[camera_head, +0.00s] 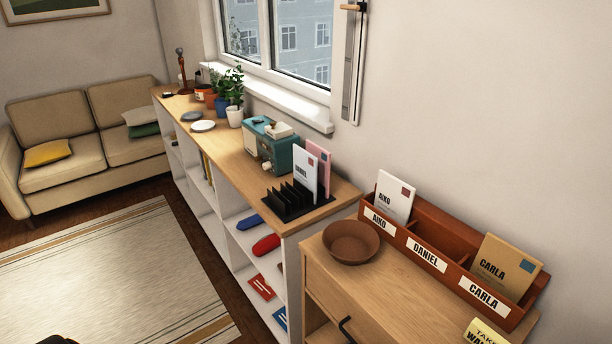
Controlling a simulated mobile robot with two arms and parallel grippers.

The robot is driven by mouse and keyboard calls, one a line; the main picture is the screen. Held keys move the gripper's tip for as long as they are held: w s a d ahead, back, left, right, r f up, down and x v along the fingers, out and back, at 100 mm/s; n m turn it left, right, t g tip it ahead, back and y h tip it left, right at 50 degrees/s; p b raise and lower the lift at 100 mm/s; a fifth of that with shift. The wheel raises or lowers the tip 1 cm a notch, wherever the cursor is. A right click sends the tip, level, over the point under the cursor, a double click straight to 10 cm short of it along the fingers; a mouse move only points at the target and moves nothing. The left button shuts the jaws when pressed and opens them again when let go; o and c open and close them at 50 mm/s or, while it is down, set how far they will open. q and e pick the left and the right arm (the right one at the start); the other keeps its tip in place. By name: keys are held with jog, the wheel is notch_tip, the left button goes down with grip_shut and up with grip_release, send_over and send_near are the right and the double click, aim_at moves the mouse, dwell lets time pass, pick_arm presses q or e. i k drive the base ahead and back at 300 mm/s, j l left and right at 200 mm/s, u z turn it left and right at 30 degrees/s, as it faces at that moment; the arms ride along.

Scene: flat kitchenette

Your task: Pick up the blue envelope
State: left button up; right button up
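I see no thing that is clearly a blue envelope. A black letter rack (287,206) on the long shelf top holds a white envelope (305,172) marked DANIEL and a pink envelope (325,160) behind it. The wooden letter sorter (402,240) has slots labelled AIKO, DANIEL and CARLA. A white envelope (395,197) stands in the AIKO slot and a tan envelope (505,268) in the CARLA slot. The DANIEL slot looks empty. A flat blue item (280,318) on a low shelf is partly cut off by the shelf edge. Neither gripper is identifiable.
A brown bowl (351,243) sits on the wooden cabinet (385,295) beside the sorter. A teal radio-like box (271,148) and potted plants (235,115) stand farther along the shelf. The rug (110,275) on the left is mostly clear. A dark shape at the bottom left is unclear.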

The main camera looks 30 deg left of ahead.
aim_at(305, 164)
jog(key=i+j+u, duration=0.1)
jog(key=j+u, duration=0.25)
jog(key=i+j+u, duration=0.15)
jog(key=j+u, duration=0.25)
